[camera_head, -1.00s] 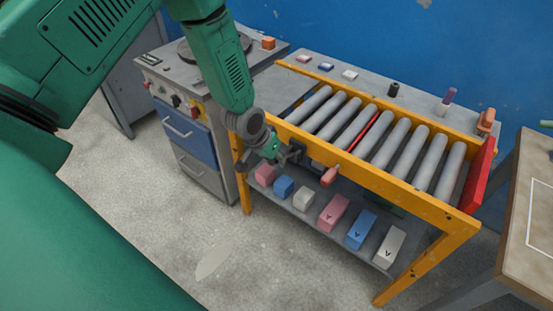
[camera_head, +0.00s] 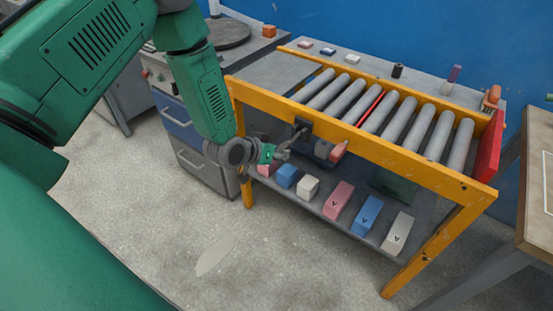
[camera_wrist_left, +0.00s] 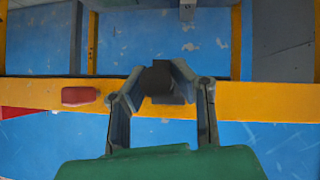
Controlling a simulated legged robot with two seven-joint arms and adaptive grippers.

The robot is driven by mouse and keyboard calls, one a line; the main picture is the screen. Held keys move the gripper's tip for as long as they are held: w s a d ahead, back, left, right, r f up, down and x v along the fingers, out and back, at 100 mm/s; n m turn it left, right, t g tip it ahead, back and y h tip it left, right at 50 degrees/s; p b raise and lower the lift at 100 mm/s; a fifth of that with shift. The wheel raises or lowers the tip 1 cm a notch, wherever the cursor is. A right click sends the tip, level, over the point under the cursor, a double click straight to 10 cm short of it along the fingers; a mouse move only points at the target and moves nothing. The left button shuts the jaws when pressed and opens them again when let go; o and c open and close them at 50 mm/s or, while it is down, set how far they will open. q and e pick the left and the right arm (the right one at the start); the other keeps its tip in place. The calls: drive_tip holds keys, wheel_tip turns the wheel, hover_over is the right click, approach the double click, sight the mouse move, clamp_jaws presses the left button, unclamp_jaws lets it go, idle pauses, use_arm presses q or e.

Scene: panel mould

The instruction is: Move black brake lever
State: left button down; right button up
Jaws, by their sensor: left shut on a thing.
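The black brake lever (camera_head: 303,127) is on the yellow front rail of the roller conveyor, near its left part. In the left wrist view its dark end (camera_wrist_left: 161,77) sits between the fingertips. My left gripper (camera_head: 284,148) reaches it from the front left, and its fingers (camera_wrist_left: 155,92) are shut on it from both sides. The fingers partly hide the lever. My right gripper is not in view.
An orange-red handle (camera_head: 338,152) sticks out to the right of the lever, below the yellow rail (camera_head: 385,147). Grey rollers (camera_head: 368,113) lie behind. Several coloured blocks stand on the lower shelf (camera_head: 328,212). A blue-drawer cabinet (camera_head: 178,123) stands left; the floor in front is clear.

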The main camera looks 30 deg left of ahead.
use_arm(q)
wheel_tip(320, 180, down, 6)
drive_tip(key=w+t+b, duration=0.1)
drive_tip(key=t+b, duration=0.5)
drive_tip(key=b, duration=0.3)
drive_tip(key=shift+m+h+b, duration=0.3)
drive_tip(key=shift+h, duration=0.1)
drive_tip(key=c, duration=1.4)
unclamp_jaws()
drive_tip(key=shift+w+f, duration=0.1)
drive_tip(key=shift+o, duration=0.2)
drive_tip(key=v, duration=1.2)
